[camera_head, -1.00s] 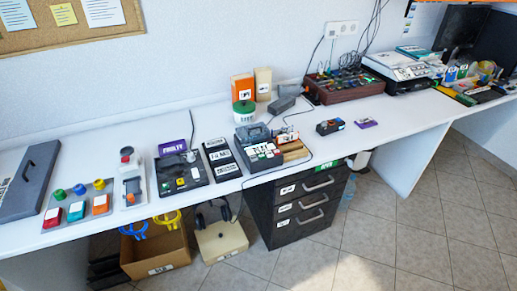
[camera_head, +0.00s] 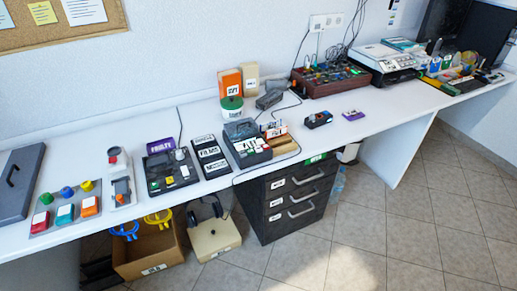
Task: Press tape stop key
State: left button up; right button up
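A dark grey device (camera_head: 240,130) with a row of white, red and green keys (camera_head: 252,145) along its front stands on the white bench near the middle. It looks like a tape recorder. The key labels are too small to read, so I cannot tell which one is the stop key. Left of it is a black panel (camera_head: 171,171) with a few coloured buttons and a knob. Neither of my grippers is in view.
A white bench (camera_head: 400,108) runs along the wall. Coloured button boxes (camera_head: 66,207) stand at left, black labelled boxes (camera_head: 209,154) beside the recorder, and a wooden-sided console (camera_head: 331,79) behind right. Below are a drawer unit (camera_head: 290,200) and a carton (camera_head: 147,254). The tiled floor in front is clear.

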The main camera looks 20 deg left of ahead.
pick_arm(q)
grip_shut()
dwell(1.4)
